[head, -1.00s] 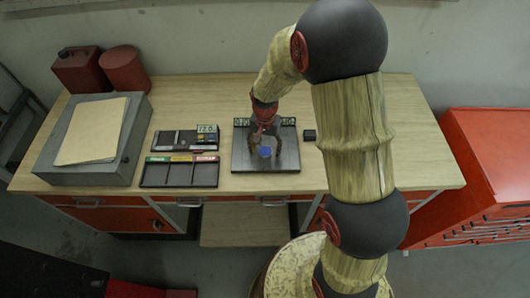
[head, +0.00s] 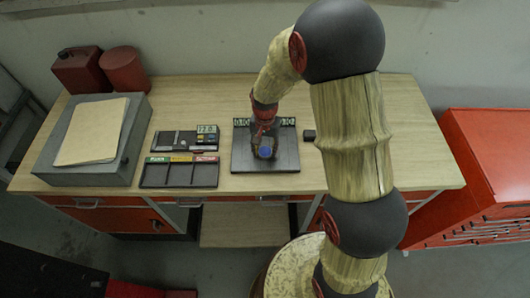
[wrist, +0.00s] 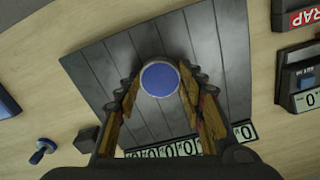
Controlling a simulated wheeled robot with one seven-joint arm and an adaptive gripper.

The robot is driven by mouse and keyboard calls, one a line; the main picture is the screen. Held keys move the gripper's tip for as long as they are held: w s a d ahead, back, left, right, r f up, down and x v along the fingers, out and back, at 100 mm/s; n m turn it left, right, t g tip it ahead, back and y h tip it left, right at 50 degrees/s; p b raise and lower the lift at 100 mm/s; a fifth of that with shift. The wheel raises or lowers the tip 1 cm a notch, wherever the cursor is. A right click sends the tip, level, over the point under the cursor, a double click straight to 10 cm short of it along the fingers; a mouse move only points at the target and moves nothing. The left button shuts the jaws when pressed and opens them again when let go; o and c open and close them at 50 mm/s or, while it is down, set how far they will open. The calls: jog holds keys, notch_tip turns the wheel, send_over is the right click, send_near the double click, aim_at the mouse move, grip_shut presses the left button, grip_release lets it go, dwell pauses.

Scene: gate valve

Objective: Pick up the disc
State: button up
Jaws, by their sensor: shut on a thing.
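The disc (wrist: 160,80) has a blue round face with a pale rim. In the head view my gripper (head: 264,146) is over the dark ribbed plate (head: 285,160) on the bench. I cannot tell whether the disc touches the plate. The disc's underside is hidden.
Digit displays (wrist: 170,150) line the plate's edge. A gauge box with a display (head: 206,130) and a three-slot tray (head: 180,176) are left of the plate. A small black block (head: 309,135) is right. A grey box (head: 85,160) stands farther left.

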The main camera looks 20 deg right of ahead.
jog(key=c, duration=0.5)
jog(key=shift+r, duration=0.1)
